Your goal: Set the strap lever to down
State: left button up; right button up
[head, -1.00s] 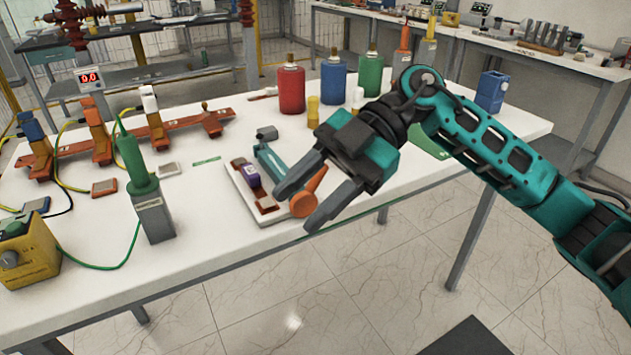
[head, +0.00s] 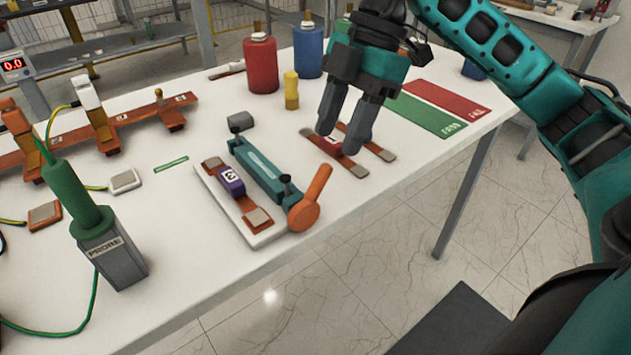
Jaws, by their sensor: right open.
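The orange lever (head: 311,200) with a round end is at the front end of a teal bar fixture (head: 262,170); it tilts up and to the right. Beside the bar, a white base plate (head: 222,200) carries a copper strap with a purple numbered block (head: 232,181). My right gripper (head: 343,140) is open, fingers pointing down, to the right of and behind the lever. It hangs over copper straps (head: 335,152) and partly hides them; I cannot tell whether it touches them. Nothing shows between its fingers. My left gripper is not in view.
Red (head: 261,64) and blue (head: 308,52) bottles and a small yellow bottle (head: 291,91) stand behind the fixture. A green probe in a grey holder (head: 112,258) stands at left front. Green (head: 434,114) and red (head: 450,95) mats lie at right. The table's front edge is close to the lever.

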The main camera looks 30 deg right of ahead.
aim_at(319, 185)
jog(key=b+x, duration=0.1)
jog(key=x, duration=0.8)
jog(key=shift+a+f, duration=0.15)
jog(key=shift+f, duration=0.15)
jog(key=shift+c, duration=0.2)
grip_shut()
